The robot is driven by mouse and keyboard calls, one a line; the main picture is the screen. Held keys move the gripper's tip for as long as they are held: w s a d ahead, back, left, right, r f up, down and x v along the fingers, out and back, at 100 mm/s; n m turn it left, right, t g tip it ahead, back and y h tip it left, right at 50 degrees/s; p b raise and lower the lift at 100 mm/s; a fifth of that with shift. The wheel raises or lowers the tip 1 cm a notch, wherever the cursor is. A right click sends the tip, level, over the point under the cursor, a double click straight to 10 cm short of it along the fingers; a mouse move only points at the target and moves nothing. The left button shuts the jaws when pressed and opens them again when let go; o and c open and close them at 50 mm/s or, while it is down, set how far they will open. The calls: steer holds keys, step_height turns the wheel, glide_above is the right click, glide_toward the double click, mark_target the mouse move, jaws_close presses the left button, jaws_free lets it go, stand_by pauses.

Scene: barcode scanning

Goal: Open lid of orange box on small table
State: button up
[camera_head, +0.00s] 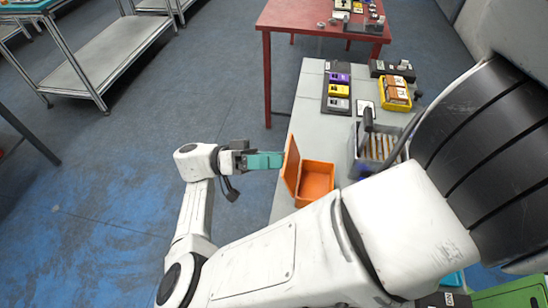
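The orange box (318,180) sits on the small grey-white table (308,105), near its left edge. Its lid (291,166) stands raised, roughly upright on the box's left side, and the inside of the box shows. My gripper (280,160) has teal fingers and reaches in from the left. Its fingertips are at the outer left face of the lid, touching or very near it. I cannot tell whether the fingers are open or shut. My white arm covers the table's front part and comes close to the box's lower edge.
A grey bin (375,148) with a dark handle stands right of the box. A dark tray with colored packs (338,88) and a yellow tray (395,93) lie farther back. A red table (318,16) stands behind. Open floor (110,190) lies to the left.

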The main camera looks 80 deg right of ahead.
steer(key=b+v, duration=0.7)
steer(key=b, duration=0.2)
steer(key=shift+w, duration=0.25)
steer(key=shift+r, duration=0.1)
stand_by(0.7)
step_height(320, 180, up, 22)
steer(key=p, duration=2.2)
